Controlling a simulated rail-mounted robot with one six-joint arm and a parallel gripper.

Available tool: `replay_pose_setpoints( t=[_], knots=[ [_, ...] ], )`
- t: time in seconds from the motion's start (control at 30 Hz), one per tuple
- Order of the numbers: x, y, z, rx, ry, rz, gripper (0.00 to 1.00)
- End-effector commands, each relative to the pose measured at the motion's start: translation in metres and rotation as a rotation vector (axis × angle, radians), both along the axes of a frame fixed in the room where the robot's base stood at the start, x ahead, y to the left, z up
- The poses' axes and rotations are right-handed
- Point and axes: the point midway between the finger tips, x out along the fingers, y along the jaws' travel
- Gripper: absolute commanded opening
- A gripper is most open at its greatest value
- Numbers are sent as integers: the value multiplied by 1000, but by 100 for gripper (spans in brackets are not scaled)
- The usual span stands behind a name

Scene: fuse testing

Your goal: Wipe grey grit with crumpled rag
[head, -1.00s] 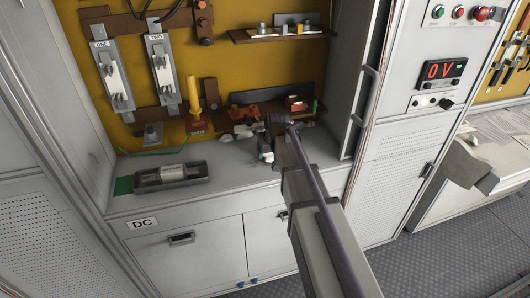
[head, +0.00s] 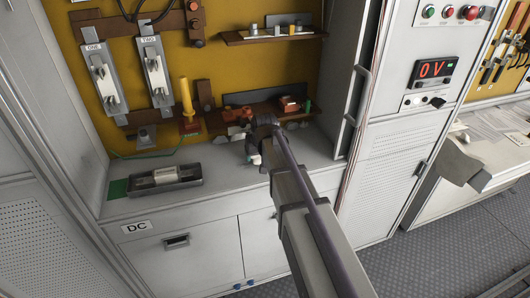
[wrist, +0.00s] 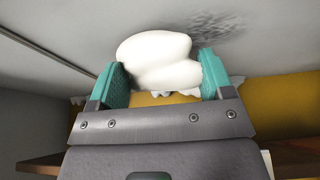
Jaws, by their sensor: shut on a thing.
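My gripper (wrist: 164,85) is shut on a white crumpled rag (wrist: 158,60), its teal fingers pressed on both sides of it. In the head view my gripper (head: 254,154) is small and low over the back of the grey worktop (head: 222,168), partly covered by my own arm. A dark speckled patch of grey grit (wrist: 207,28) lies on the pale surface beyond the rag, to its upper right in the wrist view. I cannot make out the grit in the head view. Whether the rag touches the surface is hard to tell.
A grey tray (head: 192,185) with a pale cylinder stands on the worktop at left. A brown shelf (head: 216,122) with small parts runs along the yellow back panel. An open cabinet door (head: 347,85) stands right of the bay.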

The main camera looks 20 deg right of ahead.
Motion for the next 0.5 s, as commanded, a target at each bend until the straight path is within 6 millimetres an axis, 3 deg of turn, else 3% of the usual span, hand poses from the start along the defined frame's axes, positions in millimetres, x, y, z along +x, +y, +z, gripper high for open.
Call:
replay_pose_setpoints(
  t=[0.17, 0.5],
  knots=[
    [0, 6, -1, -1, 0, 2, 55],
    [0, 40, -3, 1, 0, 1, 55]
  ],
)
